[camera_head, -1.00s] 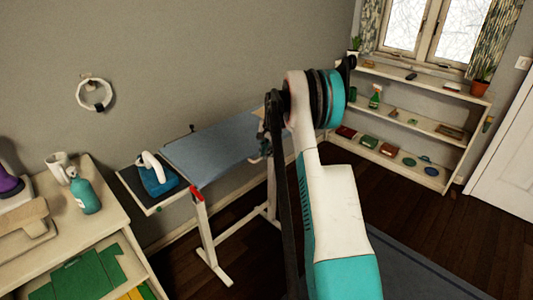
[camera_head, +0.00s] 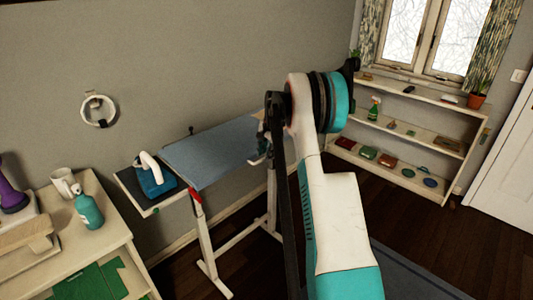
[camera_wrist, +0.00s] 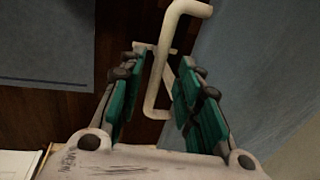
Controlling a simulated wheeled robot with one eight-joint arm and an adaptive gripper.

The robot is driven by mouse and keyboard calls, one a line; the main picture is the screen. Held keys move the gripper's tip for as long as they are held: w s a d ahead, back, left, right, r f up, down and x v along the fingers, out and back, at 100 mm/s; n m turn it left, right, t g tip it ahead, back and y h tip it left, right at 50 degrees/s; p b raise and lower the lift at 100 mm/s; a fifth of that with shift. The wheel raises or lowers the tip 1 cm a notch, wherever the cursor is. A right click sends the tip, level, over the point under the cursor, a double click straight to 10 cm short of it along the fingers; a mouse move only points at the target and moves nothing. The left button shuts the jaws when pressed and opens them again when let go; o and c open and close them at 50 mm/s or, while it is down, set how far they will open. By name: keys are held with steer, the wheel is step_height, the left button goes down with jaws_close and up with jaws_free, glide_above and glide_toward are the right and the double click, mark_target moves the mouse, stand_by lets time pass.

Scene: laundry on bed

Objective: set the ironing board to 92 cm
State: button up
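The ironing board (camera_head: 215,148) has a blue-grey top and white legs, and stands along the wall. A red part (camera_head: 195,196) sits on the near leg, below the board's left end. A blue and white iron (camera_head: 154,177) rests on the tray at that end. My gripper is mostly hidden behind my arm in the head view, near the board's right part. In the wrist view my gripper (camera_wrist: 163,62) is open, its green-padded fingers apart. A cream bent bar (camera_wrist: 158,95) shows between and beyond the fingers; I cannot tell whether they touch it.
A white cabinet (camera_head: 110,250) with a teal bottle (camera_head: 88,208) and a mug (camera_head: 65,182) stands at the left. A low shelf (camera_head: 425,110) with small items stands under the window. Dark floor (camera_head: 425,215) is clear at the right, beside a grey rug (camera_head: 405,270).

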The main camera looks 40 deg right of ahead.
step_height(320, 180, up, 12)
steer(key=s, duration=0.2)
steer(key=shift+s+d+f, duration=0.1)
stand_by(0.3)
